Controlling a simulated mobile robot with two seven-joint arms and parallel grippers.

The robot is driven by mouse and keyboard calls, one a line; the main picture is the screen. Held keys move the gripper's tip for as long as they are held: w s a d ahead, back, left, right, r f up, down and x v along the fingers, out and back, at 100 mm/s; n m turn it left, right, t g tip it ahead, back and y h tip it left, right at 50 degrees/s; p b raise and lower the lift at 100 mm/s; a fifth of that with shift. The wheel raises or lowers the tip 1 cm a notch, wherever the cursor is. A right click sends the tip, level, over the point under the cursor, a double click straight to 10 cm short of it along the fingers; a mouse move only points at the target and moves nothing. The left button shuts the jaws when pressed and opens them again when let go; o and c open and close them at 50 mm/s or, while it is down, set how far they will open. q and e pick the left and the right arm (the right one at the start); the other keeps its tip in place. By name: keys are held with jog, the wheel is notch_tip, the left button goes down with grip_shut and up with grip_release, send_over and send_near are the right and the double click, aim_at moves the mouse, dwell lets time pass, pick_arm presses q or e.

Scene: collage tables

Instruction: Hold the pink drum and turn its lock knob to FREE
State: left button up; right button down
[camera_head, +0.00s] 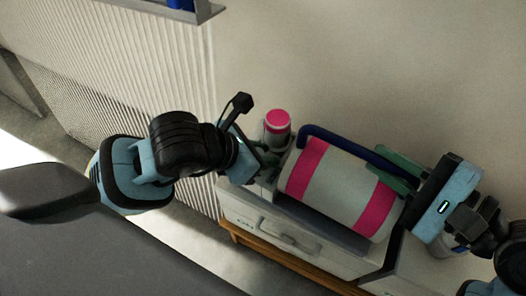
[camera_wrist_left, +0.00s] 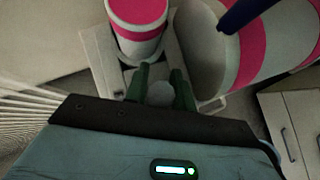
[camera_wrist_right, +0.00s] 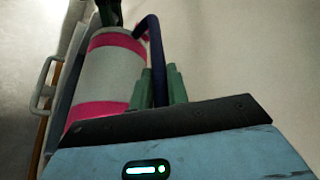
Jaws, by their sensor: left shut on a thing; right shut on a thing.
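The pink drum (camera_head: 338,186) is a white cylinder with two pink bands, lying on its side in a grey holder (camera_head: 300,232). A dark blue bar handle (camera_head: 345,145) runs along its top. My right gripper (camera_head: 393,168) is shut on this bar near the drum's right end; the green fingers flank the bar (camera_wrist_right: 155,60) in the right wrist view. My left gripper (camera_head: 264,158) is at the drum's left end, shut on a pale round part, seemingly the lock knob (camera_wrist_left: 159,93), between its fingers in the left wrist view. The knob's marks are not readable.
A smaller white canister (camera_head: 277,122) with a pink top stands just behind my left fingers. The holder rests on a wooden-edged table (camera_head: 285,262). A ribbed panel (camera_head: 160,80) stands at the left, and a plain wall is behind.

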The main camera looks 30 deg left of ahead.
pick_arm(q)
jog(key=o, duration=1)
jog(key=shift+r, duration=0.1)
notch_tip(320, 180, up, 10)
jog(key=shift+f, duration=0.1)
pick_arm(e)
jog(key=c, duration=1.3)
grip_release()
jog(key=shift+d, duration=0.1)
